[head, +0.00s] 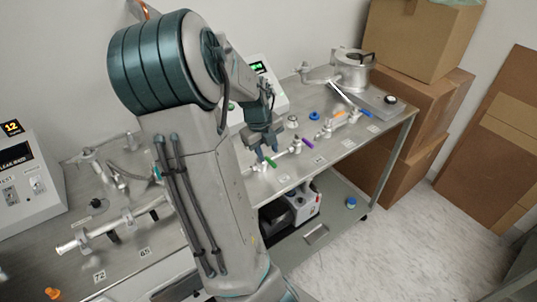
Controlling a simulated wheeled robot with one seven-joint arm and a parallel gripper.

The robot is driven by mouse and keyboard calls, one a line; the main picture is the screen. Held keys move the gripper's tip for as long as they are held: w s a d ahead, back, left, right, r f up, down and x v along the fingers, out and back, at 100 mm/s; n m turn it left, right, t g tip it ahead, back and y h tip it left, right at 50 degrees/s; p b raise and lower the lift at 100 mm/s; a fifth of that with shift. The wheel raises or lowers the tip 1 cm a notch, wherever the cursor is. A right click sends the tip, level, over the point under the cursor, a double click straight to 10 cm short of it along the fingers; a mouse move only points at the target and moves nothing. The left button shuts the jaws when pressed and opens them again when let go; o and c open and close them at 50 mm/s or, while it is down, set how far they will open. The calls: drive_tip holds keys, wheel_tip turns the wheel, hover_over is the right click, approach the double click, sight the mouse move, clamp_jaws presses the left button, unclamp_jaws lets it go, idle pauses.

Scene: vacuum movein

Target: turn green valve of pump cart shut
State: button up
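The pump cart (345,145) is a grey metal table on the right with a lower shelf. A row of small valves with coloured handles stands on its top. The green valve handle (271,162) is at the left end of the visible row, partly hidden by my arm. My gripper (262,155) points down right at the green handle, just above or beside it. I cannot tell whether it touches the handle or how far its fingers are apart.
Purple (307,143), orange (339,114) and blue (366,113) handles follow to the right. A metal vessel (352,72) stands at the back. A pump (303,207) sits on the lower shelf. Cardboard boxes (425,95) stand on the right. My arm hides much of the middle.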

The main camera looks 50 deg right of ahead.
wheel_tip(320, 180, up, 11)
drive_tip(key=a, duration=0.2)
drive_tip(key=shift+w+f, duration=0.15)
drive_tip(key=shift+w, duration=0.2)
drive_tip(key=w+a+n+t+y, duration=0.2)
drive_tip(key=w+a+n+t, duration=0.1)
drive_tip(key=a+n, duration=1.55)
drive_tip(key=s+a+n, duration=0.3)
drive_tip(key=a+n, duration=0.4)
drive_tip(key=n, duration=0.3)
drive_tip(key=s+a+n+t, duration=0.1)
drive_tip(key=s+a+n, duration=0.3)
drive_tip(key=a+n, duration=0.3)
drive_tip(key=n, duration=0.4)
drive_tip(key=shift+a+r, duration=0.35)
drive_tip(key=shift+a, duration=0.05)
